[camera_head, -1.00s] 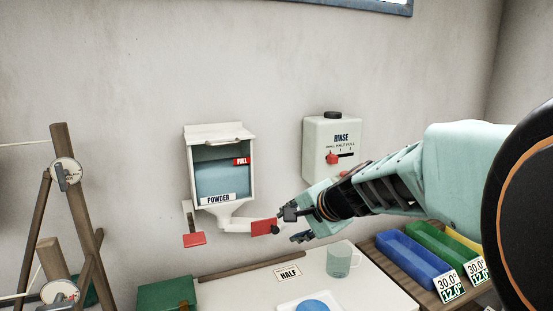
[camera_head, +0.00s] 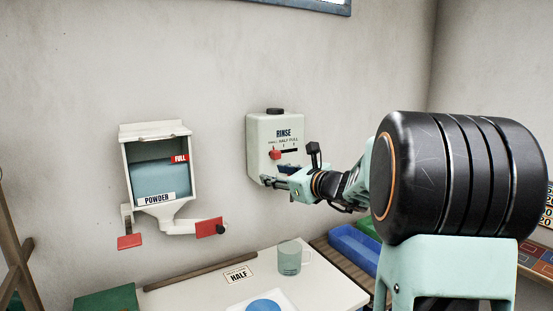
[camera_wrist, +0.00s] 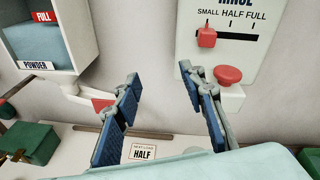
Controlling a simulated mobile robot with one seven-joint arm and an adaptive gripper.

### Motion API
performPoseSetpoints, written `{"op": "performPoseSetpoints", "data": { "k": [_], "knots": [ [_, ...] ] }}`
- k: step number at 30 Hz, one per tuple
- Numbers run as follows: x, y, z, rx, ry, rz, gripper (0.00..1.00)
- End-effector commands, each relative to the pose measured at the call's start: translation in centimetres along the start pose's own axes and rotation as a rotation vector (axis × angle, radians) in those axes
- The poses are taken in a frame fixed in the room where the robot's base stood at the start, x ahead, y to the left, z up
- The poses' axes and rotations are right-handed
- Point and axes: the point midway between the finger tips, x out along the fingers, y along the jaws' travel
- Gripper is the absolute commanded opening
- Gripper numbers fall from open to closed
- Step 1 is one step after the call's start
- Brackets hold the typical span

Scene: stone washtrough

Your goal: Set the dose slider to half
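The dose slider is a small red knob (camera_head: 275,154) on the front of the white RINSE dispenser (camera_head: 262,170) on the wall. In the wrist view the slider (camera_wrist: 206,38) stands at the SMALL mark, the left end of its dark slot; HALF and FULL are marked to its right. My gripper (camera_head: 290,167) is in front of the dispenser's lower part, apart from the slider. In the wrist view its two blue-padded fingers (camera_wrist: 160,76) are spread with nothing between them. The slider lies above and right of them there.
A red button (camera_wrist: 228,75) sits below the slider. The POWDER dispenser (camera_head: 127,160) with red paddles hangs to the left. A card reading HALF (camera_head: 238,274), a cup (camera_head: 289,258) and a blue disc (camera_head: 264,306) are on the white counter. A blue bin (camera_head: 353,246) is at right.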

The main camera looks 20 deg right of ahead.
Motion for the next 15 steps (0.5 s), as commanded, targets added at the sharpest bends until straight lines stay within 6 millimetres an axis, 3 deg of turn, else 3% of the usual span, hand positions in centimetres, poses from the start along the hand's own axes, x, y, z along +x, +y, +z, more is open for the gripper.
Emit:
{"op": "performPoseSetpoints", "data": {
  "k": [1, 6, 11, 15],
  "knots": [
    [-0.2, -1.7, -0.2, 0.068, -0.031, -0.032, 0.38],
    [-0.9, -5.2, 0.6, 0.23, -0.12, -0.093, 0.38],
    [-1.0, -6.3, 1.1, 0.283, -0.153, -0.111, 0.38],
    [0.4, -6.6, 1.4, 0.288, -0.155, -0.111, 0.38]
  ]
}}
